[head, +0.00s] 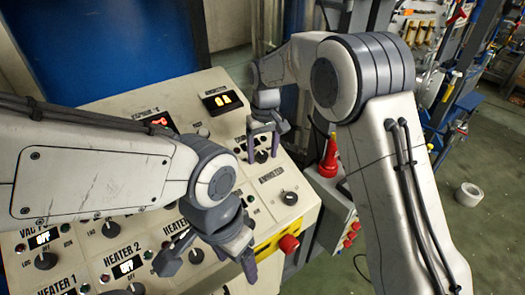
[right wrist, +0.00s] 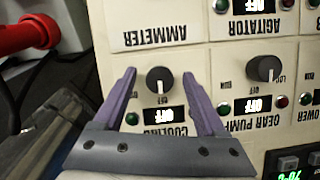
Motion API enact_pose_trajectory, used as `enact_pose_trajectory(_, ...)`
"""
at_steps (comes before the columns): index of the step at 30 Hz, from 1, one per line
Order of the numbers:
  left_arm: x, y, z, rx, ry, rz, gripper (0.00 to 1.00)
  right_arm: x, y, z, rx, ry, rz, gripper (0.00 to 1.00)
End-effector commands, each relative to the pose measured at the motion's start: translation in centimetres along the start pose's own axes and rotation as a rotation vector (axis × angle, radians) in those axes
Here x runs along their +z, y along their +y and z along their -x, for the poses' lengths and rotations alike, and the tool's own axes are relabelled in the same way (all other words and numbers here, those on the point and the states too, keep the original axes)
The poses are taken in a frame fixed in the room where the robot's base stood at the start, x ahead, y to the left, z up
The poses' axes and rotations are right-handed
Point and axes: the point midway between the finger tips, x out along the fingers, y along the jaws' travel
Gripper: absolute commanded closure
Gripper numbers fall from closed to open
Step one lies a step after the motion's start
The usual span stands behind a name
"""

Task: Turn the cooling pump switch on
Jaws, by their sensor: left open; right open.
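The cooling pump switch is a round dark knob (right wrist: 160,80) on the beige panel, upside down in the right wrist view. Its white mark points toward the OFF lettering, and the small display (right wrist: 165,114) beside it reads OFF. My right gripper (right wrist: 159,74) is open, with one purple finger on each side of the knob and visible gaps between. In the head view my right gripper (head: 264,157) is over the panel's upper right part and partly hides the switch. My left gripper (head: 207,264) is open and empty over the lower right part of the panel.
The gear pump knob (right wrist: 263,68) is beside the cooling knob. The ammeter knob (head: 289,197) is closer to the panel's right edge. A red button (head: 288,243) is on the front edge, and a red handle (head: 328,157) stands right of the panel. My left arm covers much of the panel.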

Motion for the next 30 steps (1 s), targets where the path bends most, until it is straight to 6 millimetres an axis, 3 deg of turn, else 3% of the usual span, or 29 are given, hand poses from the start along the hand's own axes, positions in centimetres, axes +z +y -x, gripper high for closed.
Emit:
enact_pose_trajectory(1, 0.0, 0.0, -0.02, 0.0, 0.0, 0.0, 0.27, -0.01, -0.03, -0.01, 0.0, 0.0, 0.001, 0.26)
enact_pose_trajectory(2, 0.0, 0.0, -0.02, 0.0, 0.0, 0.0, 0.27, -0.01, -0.03, -0.01, 0.0, 0.0, 0.001, 0.34)
enact_pose_trajectory(7, 0.0, 0.0, -0.02, 0.0, 0.0, 0.0, 0.27, -0.01, -0.03, 0.01, 0.0, 0.0, 0.001, 0.99)
enact_pose_trajectory(20, -0.01, 0.01, 0.13, 0.0, 0.0, 0.0, 0.27, -0.04, 0.07, 0.07, -0.026, -0.004, -0.068, 1.0)
enact_pose_trajectory(30, -0.01, 0.02, 0.3, 0.0, 0.0, 0.0, 0.27, -0.07, 0.28, 0.07, -0.121, -0.012, -0.316, 1.0)
